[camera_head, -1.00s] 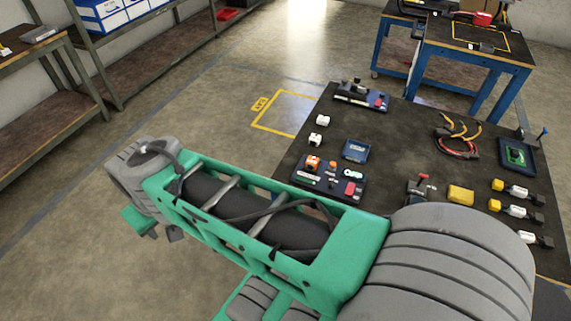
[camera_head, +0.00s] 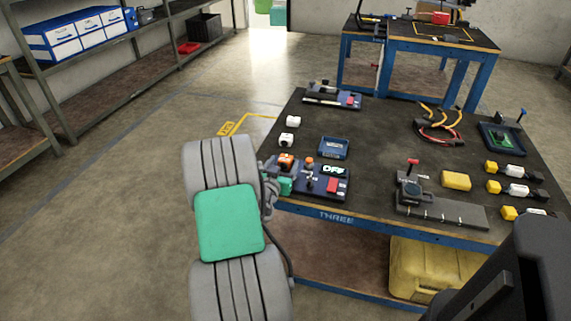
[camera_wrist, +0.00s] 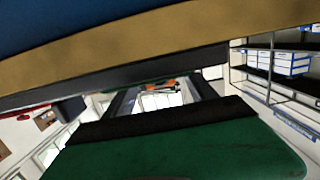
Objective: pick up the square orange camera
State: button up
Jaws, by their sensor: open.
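The square orange camera (camera_head: 286,161) sits at the left end of a dark tray (camera_head: 310,190) near the front left corner of the bench marked THREE. A smaller orange item (camera_head: 309,162) is to its right. My gripper (camera_head: 272,190) is partly hidden behind my forearm, beside the tray's left end, close in front of the orange camera. It is open, and I see nothing held. In the wrist view, a small orange and dark shape (camera_wrist: 160,87) shows beyond the gripper; I cannot tell whether it is the camera.
A blue tray (camera_head: 333,148) and white blocks (camera_head: 286,139) lie behind. A black fixture (camera_head: 411,192) and yellow block (camera_head: 456,180) are to the right. A large tan and blue surface (camera_wrist: 110,50) fills the top of the wrist view. Open floor lies left of the bench.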

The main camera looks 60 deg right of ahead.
jog(key=x, duration=0.3)
grip_shut()
dwell(0.6)
